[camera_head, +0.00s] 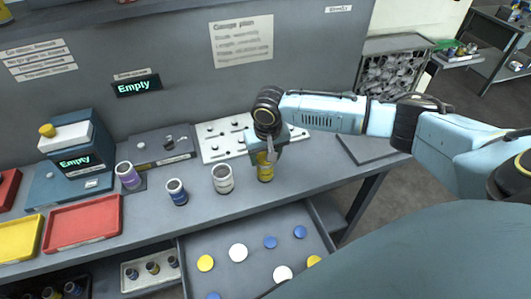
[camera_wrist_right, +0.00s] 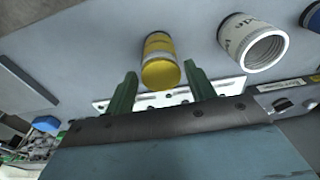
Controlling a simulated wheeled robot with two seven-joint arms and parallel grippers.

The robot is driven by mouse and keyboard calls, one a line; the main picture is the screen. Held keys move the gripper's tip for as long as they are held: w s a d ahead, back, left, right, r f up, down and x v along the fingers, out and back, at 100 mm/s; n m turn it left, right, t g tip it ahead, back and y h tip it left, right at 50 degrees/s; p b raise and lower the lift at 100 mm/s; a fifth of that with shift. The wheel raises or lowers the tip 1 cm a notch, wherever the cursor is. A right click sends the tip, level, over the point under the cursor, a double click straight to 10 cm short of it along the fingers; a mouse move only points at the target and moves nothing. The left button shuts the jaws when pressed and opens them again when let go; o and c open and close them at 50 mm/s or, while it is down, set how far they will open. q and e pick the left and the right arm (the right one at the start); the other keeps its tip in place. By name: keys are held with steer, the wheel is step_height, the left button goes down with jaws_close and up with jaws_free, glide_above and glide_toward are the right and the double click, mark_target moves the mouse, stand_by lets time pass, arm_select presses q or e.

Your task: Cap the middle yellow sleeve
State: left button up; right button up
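The yellow sleeve (camera_head: 265,172) stands upright on the bench at the right end of a row of sleeves. In the right wrist view the yellow sleeve (camera_wrist_right: 157,45) has a flat, closed yellow end, which looks like a yellow cap (camera_wrist_right: 161,75) seated on it. My right gripper (camera_head: 270,153) is just above this sleeve. In the wrist view its green fingers (camera_wrist_right: 160,72) are spread apart, one on each side of the capped end, with gaps visible. My left gripper is not in view.
A white sleeve (camera_head: 222,180) stands open close to the left, then a blue sleeve (camera_head: 176,193) and a purple-banded sleeve (camera_head: 128,176). The open drawer (camera_head: 205,240) below holds several loose yellow, white and blue caps. A white perforated plate (camera_head: 222,138) lies behind.

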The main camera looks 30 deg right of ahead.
steer(key=shift+o, duration=1.2)
steer(key=shift+w, duration=0.1)
step_height(320, 180, up, 13)
steer(key=s, duration=0.1)
steer(key=shift+s+a+r+p, duration=0.15)
steer(key=shift+s+r+p, duration=0.05)
steer(key=shift+s+p, duration=0.15)
